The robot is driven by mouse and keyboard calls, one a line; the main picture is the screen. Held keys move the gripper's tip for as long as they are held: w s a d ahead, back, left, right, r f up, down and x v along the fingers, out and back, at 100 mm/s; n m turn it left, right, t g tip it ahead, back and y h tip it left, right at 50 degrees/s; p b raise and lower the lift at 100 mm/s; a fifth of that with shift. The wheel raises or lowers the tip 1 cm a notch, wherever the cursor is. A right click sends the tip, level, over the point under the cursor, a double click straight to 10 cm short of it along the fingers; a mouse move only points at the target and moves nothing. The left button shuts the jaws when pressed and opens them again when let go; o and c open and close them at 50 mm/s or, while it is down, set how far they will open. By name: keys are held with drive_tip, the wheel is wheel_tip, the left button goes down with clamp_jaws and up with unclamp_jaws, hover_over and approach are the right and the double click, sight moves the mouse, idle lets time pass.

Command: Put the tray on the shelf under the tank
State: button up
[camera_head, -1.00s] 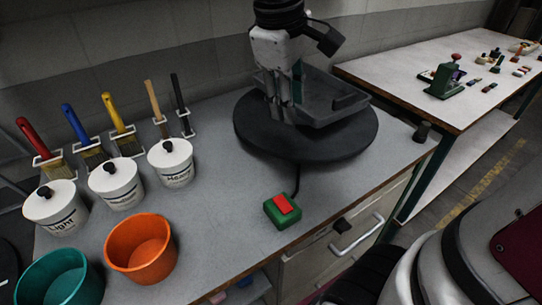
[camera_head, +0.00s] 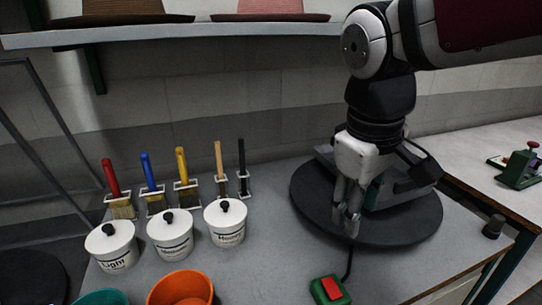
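The tray (camera_head: 408,190) is dark grey and shallow, and it is on or just above the black round disc (camera_head: 425,225) on the bench. My gripper (camera_head: 348,222) points down at the tray's near left side, with its fingers in front of the tray and low over the disc. The fingers hide part of the tray, so I cannot tell whether they hold its edge. The tank is not in view, and I cannot pick out the shelf under it.
Lidded white pots (camera_head: 225,224), brushes in holders (camera_head: 182,180) and an orange bowl (camera_head: 182,289) stand left of the disc. A red-and-green switch (camera_head: 330,289) sits in front. A wall shelf (camera_head: 200,33) with hats runs above. Another table (camera_head: 465,160) stands right.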

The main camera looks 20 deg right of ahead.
drive_tip(key=w+d+f+n+h, duration=0.1)
drive_tip(key=w+d+n+h, duration=0.3)
drive_tip(key=w, duration=0.9)
drive_tip(key=w+d+f+n+h, duration=0.25)
drive_tip(key=w+n+h, duration=0.3)
drive_tip(key=w, duration=0.75)
drive_tip(key=w+d+f+n+h, duration=0.1)
drive_tip(key=w+d+n+h, duration=0.4)
drive_tip(key=w, duration=0.9)
drive_tip(key=y, duration=0.2)
hover_over(327, 153)
wheel_tip(327, 153, down, 2)
drive_tip(key=shift+s+n+g+h+p, duration=0.1)
drive_tip(key=shift+n+g+h+p, duration=0.15)
drive_tip(key=shift+g+p, duration=0.15)
drive_tip(key=shift+f+x, duration=0.15)
drive_tip(key=shift+x, duration=1.2)
drive_tip(key=shift+f+x, duration=0.15)
drive_tip(key=shift+x, duration=1.2)
drive_tip(key=shift+a, duration=0.1)
clamp_jaws()
